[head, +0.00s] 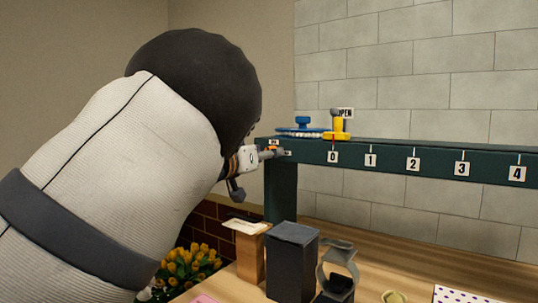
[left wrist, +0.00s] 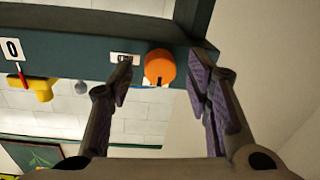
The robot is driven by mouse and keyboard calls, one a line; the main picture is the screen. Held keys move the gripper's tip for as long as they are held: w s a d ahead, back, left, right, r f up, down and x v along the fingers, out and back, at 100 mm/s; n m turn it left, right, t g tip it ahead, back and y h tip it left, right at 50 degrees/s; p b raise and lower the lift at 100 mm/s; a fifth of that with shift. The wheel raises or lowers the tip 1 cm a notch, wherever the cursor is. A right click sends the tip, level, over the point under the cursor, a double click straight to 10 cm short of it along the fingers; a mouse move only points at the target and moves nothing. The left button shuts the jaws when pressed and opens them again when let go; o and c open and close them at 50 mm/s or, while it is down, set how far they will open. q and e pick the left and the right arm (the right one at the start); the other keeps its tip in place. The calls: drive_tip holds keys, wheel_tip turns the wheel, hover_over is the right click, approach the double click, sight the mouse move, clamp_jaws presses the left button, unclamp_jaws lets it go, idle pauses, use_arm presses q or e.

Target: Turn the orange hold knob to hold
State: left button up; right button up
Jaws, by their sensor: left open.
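The orange hold knob (left wrist: 159,67) is on the dark green rail (left wrist: 90,58) in the left wrist view, beside a small white label. In the head view only a bit of orange (head: 272,148) shows at the rail's left end, mostly hidden by my gripper. My left gripper (left wrist: 165,72) is open, with one finger on each side of the knob and a visible gap on the right side. I cannot tell whether the left finger touches it. In the head view the left gripper (head: 265,156) is at the rail end. My right gripper is out of view.
The rail carries number plates 0 to 4, a yellow slider (head: 336,128) near 0 and a blue part (head: 301,128). Below stand a dark box (head: 292,262), a wooden block (head: 250,255) and a grey ring-shaped holder (head: 338,268). Yellow flowers (head: 190,268) are at lower left.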

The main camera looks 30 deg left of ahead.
use_arm(q)
clamp_jaws()
drive_tip(key=shift+a+m+t+h, duration=0.1)
drive_tip(key=shift+m+t+h, duration=0.15)
drive_tip(key=shift+m, duration=4.4)
drive_tip(key=shift+m+t+h, duration=0.15)
drive_tip(key=shift+m+h, duration=0.1)
drive_tip(key=shift+m, duration=4.4)
